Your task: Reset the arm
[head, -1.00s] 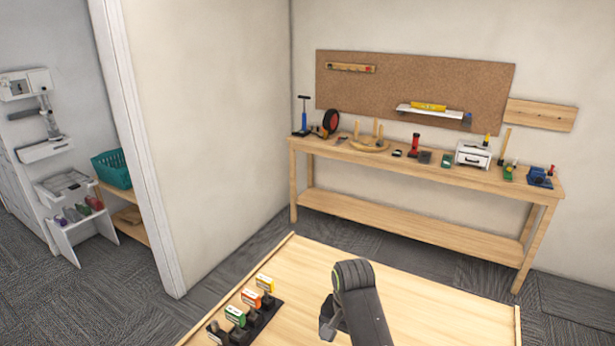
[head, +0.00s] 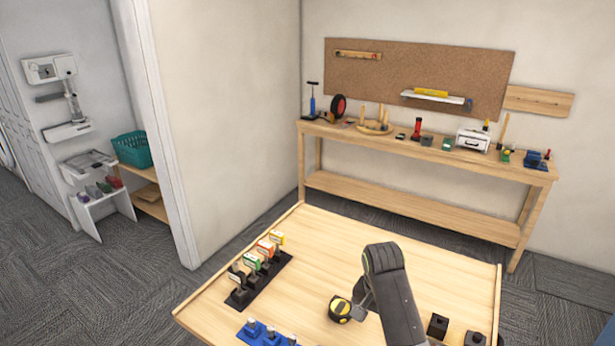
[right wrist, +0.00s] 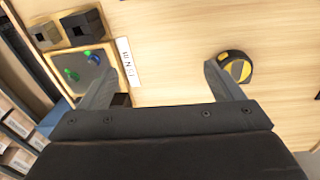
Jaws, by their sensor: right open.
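My right arm reaches over the near wooden table (head: 330,245) in the head view, with its gripper mostly hidden behind the arm link. In the right wrist view the right gripper (right wrist: 162,84) has its two fingers spread wide with nothing between them. A black and yellow tape measure (head: 341,309) lies on the table just left of my arm in the head view. It also shows in the right wrist view (right wrist: 235,67), beside the right-hand finger and apparently not held. My left gripper is not in view.
A dark rack with coloured tags (head: 258,270) and a blue rack (head: 262,334) stand at the table's left. Black blocks (head: 438,325) sit at the right. A tray with green and blue items (right wrist: 84,70) is near the left finger. A workbench (head: 420,152) stands behind.

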